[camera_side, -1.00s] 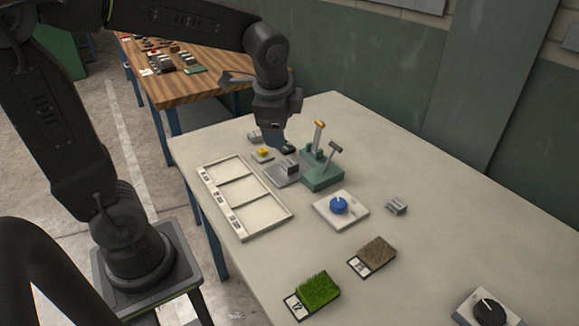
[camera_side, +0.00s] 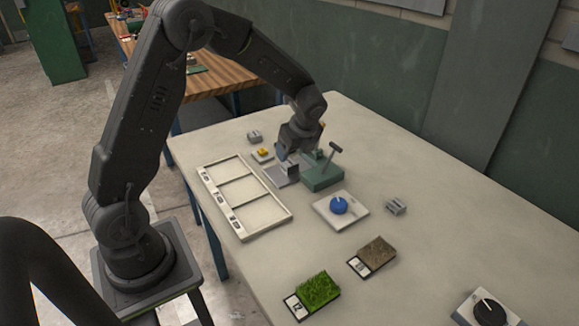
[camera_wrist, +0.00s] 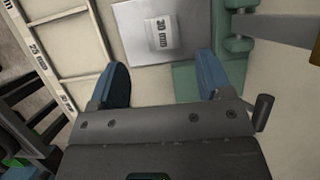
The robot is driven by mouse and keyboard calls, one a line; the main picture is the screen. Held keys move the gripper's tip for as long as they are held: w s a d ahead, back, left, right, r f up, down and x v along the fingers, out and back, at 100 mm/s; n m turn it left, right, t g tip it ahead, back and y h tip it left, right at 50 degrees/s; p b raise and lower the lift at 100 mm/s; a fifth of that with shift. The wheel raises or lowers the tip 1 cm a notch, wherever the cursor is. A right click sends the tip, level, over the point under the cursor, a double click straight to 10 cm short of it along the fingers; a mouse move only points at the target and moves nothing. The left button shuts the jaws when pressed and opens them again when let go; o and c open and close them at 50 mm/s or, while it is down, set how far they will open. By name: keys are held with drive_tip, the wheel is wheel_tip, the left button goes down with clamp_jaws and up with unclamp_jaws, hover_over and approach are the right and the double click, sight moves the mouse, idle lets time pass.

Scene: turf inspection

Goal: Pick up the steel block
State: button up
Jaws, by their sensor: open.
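A small grey steel block marked "20 mm" (camera_wrist: 162,34) lies on a flat grey metal plate (camera_wrist: 130,22), near the top middle of the wrist view. In the side view, the block (camera_side: 291,171) shows on the plate (camera_side: 272,174), partly covered by my gripper (camera_side: 289,157). My gripper is open and empty in the wrist view (camera_wrist: 163,76), with its two blue fingertips apart on either side below the block. It is above the plate, not around the block. Two other small grey blocks stand apart, one at the back (camera_side: 254,137) and one at the right (camera_side: 396,206).
A green fixture with a lever (camera_side: 324,178) stands close right of the plate. A white divided frame (camera_side: 268,227) lies at left. A yellow button (camera_side: 263,153), blue knob (camera_side: 339,205), two turf samples (camera_side: 318,290) (camera_side: 375,253) and black knob (camera_side: 489,312) surround free tabletop.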

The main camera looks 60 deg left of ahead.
sight(290, 162)
drive_tip(key=shift+x, duration=3.35)
drive_tip(key=shift+w+r, duration=0.1)
drive_tip(key=shift+w, duration=0.1)
drive_tip(key=shift+c, duration=0.4)
drive_tip(key=c, duration=1.2)
drive_tip(key=shift+o, duration=0.2)
drive_tip(key=shift+r, duration=0.1)
